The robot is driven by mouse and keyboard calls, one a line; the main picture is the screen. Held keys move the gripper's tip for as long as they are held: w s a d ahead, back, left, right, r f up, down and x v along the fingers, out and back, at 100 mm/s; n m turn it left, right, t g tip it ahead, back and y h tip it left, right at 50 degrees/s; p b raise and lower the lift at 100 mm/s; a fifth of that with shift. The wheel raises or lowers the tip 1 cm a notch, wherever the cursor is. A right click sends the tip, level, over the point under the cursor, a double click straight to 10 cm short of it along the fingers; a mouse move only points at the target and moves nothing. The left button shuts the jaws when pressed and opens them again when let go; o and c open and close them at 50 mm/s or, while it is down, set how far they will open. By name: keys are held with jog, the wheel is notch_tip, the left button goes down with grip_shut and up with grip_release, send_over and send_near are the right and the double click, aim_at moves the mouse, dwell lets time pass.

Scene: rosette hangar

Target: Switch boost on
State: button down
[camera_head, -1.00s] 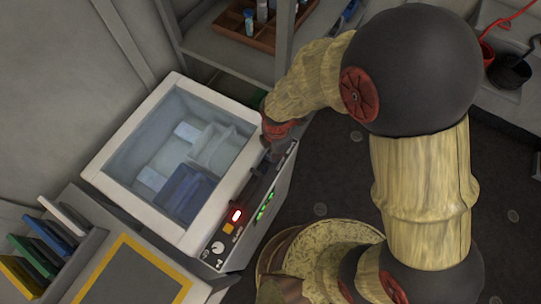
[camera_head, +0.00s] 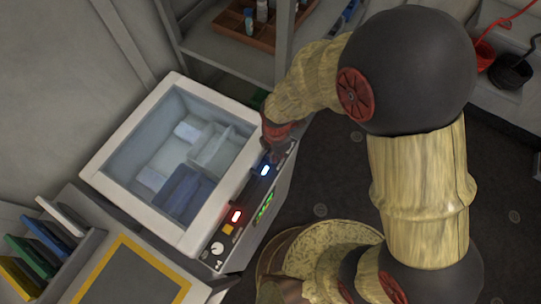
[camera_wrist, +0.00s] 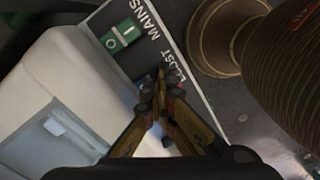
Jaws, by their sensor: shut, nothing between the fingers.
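The machine with a glass-topped white lid (camera_head: 103,168) stands left of my arm, with a black control panel (camera_head: 248,192) along its right edge. A blue-white light (camera_head: 265,170) glows on the panel just below my gripper (camera_head: 274,150). In the wrist view, my gripper (camera_wrist: 160,88) is shut and empty, its tips at the partly covered BOOST label (camera_wrist: 177,72). The boost switch itself is hidden behind the fingers; I cannot tell its position or whether they touch it. The green MAINS switch (camera_wrist: 120,36) is beside it.
The panel also has a glowing red light (camera_head: 236,216), an orange button (camera_head: 228,230), a white knob (camera_head: 217,248) and a green display (camera_head: 264,207). A shelf with a wooden tray (camera_head: 232,22) stands behind. A rack of coloured plates (camera_head: 40,250) is at lower left.

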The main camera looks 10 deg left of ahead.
jog(key=shift+r+p, duration=2.8)
jog(key=shift+r, duration=0.7)
